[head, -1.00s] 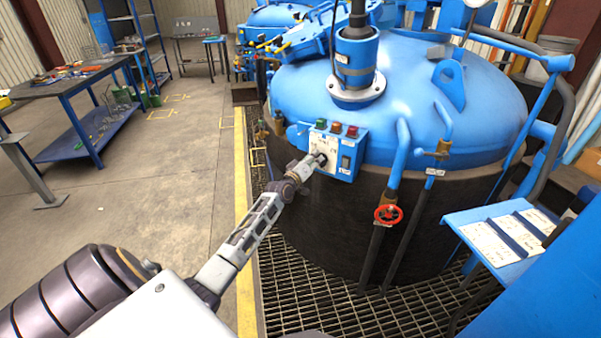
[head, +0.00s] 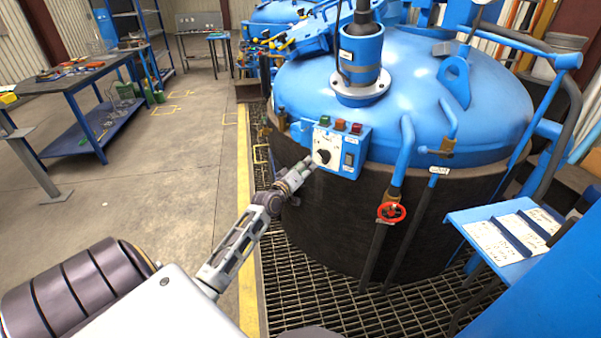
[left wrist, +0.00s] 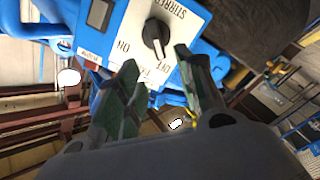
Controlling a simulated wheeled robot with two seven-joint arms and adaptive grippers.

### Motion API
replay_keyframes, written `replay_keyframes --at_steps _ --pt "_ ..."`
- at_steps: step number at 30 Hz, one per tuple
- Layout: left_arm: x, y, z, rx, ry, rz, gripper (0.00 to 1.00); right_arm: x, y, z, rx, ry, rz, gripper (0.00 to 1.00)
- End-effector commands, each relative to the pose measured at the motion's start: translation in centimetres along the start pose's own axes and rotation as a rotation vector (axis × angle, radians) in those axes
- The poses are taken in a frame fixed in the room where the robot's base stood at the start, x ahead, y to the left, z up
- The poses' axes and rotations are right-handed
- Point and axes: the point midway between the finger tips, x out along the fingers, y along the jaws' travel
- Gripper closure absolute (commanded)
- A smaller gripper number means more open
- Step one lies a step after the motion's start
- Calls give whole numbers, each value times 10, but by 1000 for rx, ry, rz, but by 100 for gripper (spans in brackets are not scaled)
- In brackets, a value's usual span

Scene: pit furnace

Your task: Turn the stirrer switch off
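The stirrer switch is a black rotary knob (head: 323,156) on the white face of a blue control box (head: 348,172) on the furnace's side. In the left wrist view, the knob (left wrist: 155,35) appears upside down with its STIRRER, ON and OFF labels. Its pale mark points down in that picture and leans toward the OFF side. My left gripper (head: 307,164) is just left of and below the knob, apart from it. In the left wrist view its two fingers (left wrist: 160,70) are spread with nothing between them. My right gripper is not in view.
Green, amber and red lamps (head: 340,125) top the box, and a dark rocker switch (head: 349,159) sits right of the knob. A red valve wheel (head: 391,212) and pipes stand to the right. A blue side table (head: 508,238) is at right.

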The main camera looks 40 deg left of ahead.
Motion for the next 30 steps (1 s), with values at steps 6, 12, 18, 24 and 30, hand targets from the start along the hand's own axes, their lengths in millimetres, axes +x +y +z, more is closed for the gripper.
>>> replay_keyframes --at_steps 6,12,18,24,30 --pt "-18 0 1 -1 -1 0 62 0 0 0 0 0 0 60" --pt "-28 0 0 -2 0 0 62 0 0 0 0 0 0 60" --pt "-30 0 0 -2 0 -1 62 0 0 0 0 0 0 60" --pt "-30 0 0 -1 0 0 62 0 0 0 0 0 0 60" --pt "-30 0 0 -1 0 0 62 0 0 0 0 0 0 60"
